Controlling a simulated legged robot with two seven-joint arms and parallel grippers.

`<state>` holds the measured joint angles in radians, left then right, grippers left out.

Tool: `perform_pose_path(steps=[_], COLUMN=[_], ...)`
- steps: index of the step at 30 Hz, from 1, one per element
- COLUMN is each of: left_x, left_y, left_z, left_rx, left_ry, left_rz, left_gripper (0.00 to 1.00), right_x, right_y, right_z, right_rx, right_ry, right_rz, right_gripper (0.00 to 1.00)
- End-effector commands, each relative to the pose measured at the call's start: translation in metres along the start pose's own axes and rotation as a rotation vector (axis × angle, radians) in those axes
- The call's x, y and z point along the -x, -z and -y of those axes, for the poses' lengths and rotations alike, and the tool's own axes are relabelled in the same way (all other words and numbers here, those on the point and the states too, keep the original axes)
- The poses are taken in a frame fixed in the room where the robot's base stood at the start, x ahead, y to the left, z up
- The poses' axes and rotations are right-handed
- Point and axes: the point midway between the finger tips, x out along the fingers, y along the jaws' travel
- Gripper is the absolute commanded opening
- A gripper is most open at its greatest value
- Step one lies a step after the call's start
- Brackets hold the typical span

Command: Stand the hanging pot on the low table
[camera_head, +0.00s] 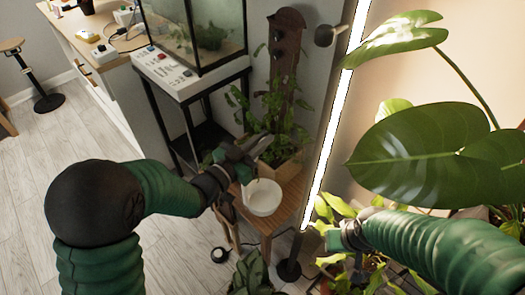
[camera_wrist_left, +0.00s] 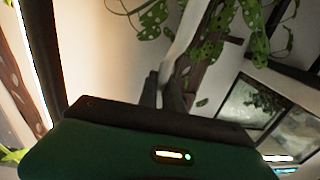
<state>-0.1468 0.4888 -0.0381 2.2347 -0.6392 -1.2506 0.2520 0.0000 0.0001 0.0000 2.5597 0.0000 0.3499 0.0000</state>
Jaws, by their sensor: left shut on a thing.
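The hanging pot (camera_head: 262,198), a white round bowl that looks empty, is over the small wooden low table (camera_head: 284,215). I cannot tell whether its base touches the top. My left gripper (camera_head: 252,152) is just above the pot, in front of the planter. In the left wrist view its fingers (camera_wrist_left: 163,92) are shut on a pale strip (camera_wrist_left: 188,35), seemingly the pot's handle; the pot's bowl is not clear there. My right gripper (camera_head: 340,238) is at the lower right, apart from the pot, partly among leaves; its jaw opening is unclear.
A wooden planter (camera_head: 287,168) with leafy vines and a dark wooden post stands just behind the pot. A glass tank (camera_head: 205,35) on a black stand is behind to the left. A bright light strip (camera_head: 335,115) and large leaves (camera_head: 415,155) crowd the right.

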Motion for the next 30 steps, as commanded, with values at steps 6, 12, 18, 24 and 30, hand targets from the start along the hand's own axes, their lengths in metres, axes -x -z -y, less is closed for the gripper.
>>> perform_pose_path(steps=[6,12,18,24,30], left_x=[-0.003,-0.002,-0.002,-0.002,0.010], left_y=[-0.038,-0.036,-0.037,-0.036,-0.035], left_z=[0.001,0.001,0.002,0.002,0.003], left_rx=[0.000,0.000,0.000,0.000,0.000], left_ry=[-0.002,-0.001,-0.001,-0.001,0.003], left_rz=[0.001,0.001,0.002,0.001,0.003], left_gripper=[0.00,0.00,0.31,0.31,0.31], right_x=[-0.021,-0.018,-0.018,-0.018,-0.015], right_y=[-0.005,-0.004,-0.004,-0.004,-0.004], right_z=[0.000,0.000,0.000,0.000,0.000], right_rx=[0.000,0.000,0.000,0.000,0.000], right_ry=[0.000,0.000,0.000,0.000,0.000], right_rz=[0.001,0.000,0.000,0.000,0.000], right_gripper=[0.34,0.34,0.34,0.34,0.34])
